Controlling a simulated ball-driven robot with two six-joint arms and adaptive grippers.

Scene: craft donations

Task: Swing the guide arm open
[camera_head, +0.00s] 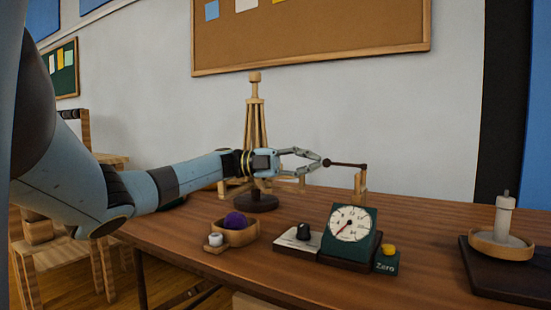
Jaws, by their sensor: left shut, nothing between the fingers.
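The guide arm (347,165) is a thin dark rod with a knob at each end. Its right end sits on a short wooden post (361,184) near the back of the table, and the rod reaches left from there, roughly level. My left gripper (318,161) comes in from the left with its fingers shut and empty. Its fingertips are right at the rod's left knob; whether they touch it I cannot tell. A wooden stand with a tall tapered frame (255,118) rises behind my left gripper, its lower part partly hidden. My right gripper is not in view.
On the wooden table (430,220) stand a green dial gauge (350,237), a yellow button box (387,262), a white block with a dark knob (298,240), a bowl with a purple ball (236,232) and a dark round base (256,203). A candle-like white piece stands on a tray (480,280) at right.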

